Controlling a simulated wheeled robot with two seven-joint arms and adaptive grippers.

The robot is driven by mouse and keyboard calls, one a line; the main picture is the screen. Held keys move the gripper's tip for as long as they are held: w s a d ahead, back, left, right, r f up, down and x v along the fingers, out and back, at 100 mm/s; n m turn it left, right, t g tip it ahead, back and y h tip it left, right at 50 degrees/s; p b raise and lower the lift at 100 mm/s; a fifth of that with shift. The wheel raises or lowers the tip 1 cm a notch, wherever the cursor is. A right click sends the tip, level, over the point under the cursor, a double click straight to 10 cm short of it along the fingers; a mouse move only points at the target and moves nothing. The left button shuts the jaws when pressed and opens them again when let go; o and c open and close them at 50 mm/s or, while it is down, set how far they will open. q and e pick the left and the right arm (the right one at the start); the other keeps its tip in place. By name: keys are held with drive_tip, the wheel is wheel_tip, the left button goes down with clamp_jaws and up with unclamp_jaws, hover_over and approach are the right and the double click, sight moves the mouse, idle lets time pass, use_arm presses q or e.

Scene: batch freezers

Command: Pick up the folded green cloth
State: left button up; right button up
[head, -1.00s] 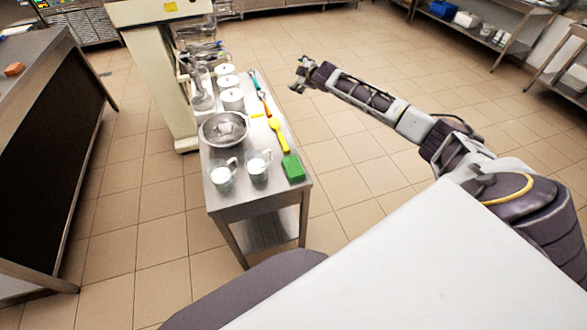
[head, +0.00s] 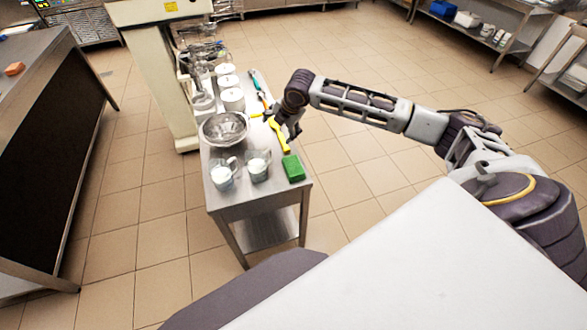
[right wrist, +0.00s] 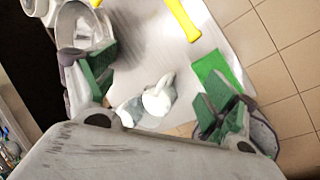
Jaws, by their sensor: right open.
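The folded green cloth (head: 293,168) lies on the front right corner of the narrow steel table (head: 240,200). In the right wrist view the cloth (right wrist: 212,68) is flat near the table edge, partly behind one finger. My right gripper (head: 284,130) hangs over the table's right edge, just beyond the cloth and above the yellow spatula. In the right wrist view my right gripper (right wrist: 150,90) has its green-padded fingers spread wide, with nothing held between them. My left gripper is not in view.
Two clear jugs with white contents, one left (head: 222,174) and one right (head: 258,166), stand left of the cloth. A steel bowl (head: 222,128) and white tubs (head: 232,99) stand behind them. The yellow spatula (head: 279,148) lies close behind the cloth. The floor to the right is clear.

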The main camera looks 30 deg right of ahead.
drive_tip(key=s+f+n+g+h, duration=0.1)
drive_tip(key=s+n+g, duration=0.3)
drive_tip(key=s+n, duration=0.4)
drive_tip(key=shift+d+f+n, duration=0.35)
drive_tip(key=shift+d+n, duration=0.1)
drive_tip(key=shift+n, duration=1.15)
drive_tip(key=shift+f, duration=0.1)
hover_over(294, 166)
drive_tip(key=shift+s+a+f, duration=0.1)
drive_tip(key=shift+s+f, duration=0.1)
drive_tip(key=shift+f, duration=1.9)
drive_tip(key=shift+s+a+f, duration=0.1)
drive_tip(key=shift+s+f, duration=0.05)
drive_tip(key=shift+f, duration=1.95)
drive_tip(key=shift+w+d+f+p, duration=0.1)
drive_tip(key=shift+w+f+p, duration=0.15)
drive_tip(key=shift+f, duration=1.05)
drive_tip(key=shift+w+d+f+p, duration=0.1)
drive_tip(key=shift+f+p, duration=0.1)
drive_tip(key=shift+f, duration=1.05)
drive_tip(key=c, duration=1.2)
